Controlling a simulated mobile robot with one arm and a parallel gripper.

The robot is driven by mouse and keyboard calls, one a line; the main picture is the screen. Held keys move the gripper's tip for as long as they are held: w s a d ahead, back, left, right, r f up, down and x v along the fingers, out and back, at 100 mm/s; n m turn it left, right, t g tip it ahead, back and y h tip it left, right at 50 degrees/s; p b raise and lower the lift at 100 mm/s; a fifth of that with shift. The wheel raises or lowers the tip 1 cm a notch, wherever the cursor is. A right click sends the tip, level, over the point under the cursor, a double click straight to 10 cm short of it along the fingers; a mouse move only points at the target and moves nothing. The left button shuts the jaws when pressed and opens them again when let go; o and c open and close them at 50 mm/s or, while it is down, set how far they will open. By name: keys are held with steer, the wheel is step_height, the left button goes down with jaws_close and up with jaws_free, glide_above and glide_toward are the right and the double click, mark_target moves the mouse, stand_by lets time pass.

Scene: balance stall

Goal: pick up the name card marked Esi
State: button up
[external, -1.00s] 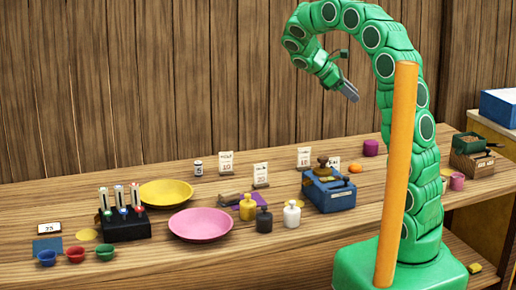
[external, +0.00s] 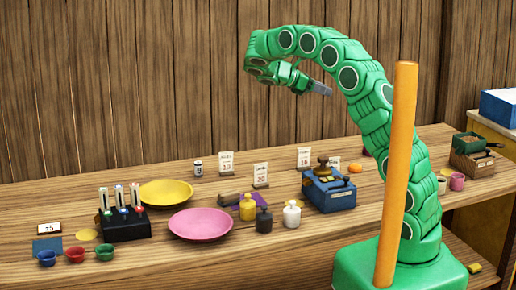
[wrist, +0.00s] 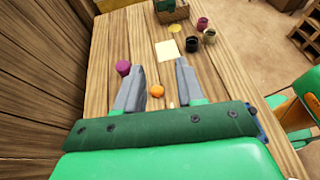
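Three small white standing cards show on the bench in the external view: a left card (external: 226,162), a middle card (external: 260,174) and a right card (external: 304,157). Their small lettering is too small to read, so I cannot tell which is marked Esi. My gripper (external: 320,88) is high above the bench, above and to the right of the cards, touching nothing. In the wrist view my gripper (wrist: 158,84) has its two fingers well apart, with nothing held between them. No standing card is clear in the wrist view.
A blue box with knobs (external: 330,192) stands close to the right card. Yellow (external: 166,193) and pink (external: 201,224) dishes, coloured bottles and a black rack (external: 124,229) fill the left side.

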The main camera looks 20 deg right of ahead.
glide_toward(338, 162)
steer(key=shift+d+f, duration=0.75)
steer(key=shift+d, duration=0.25)
steer(key=shift+x, duration=3.9)
steer(key=shift+w+d+r, duration=0.1)
steer(key=shift+r, duration=0.1)
jaws_close()
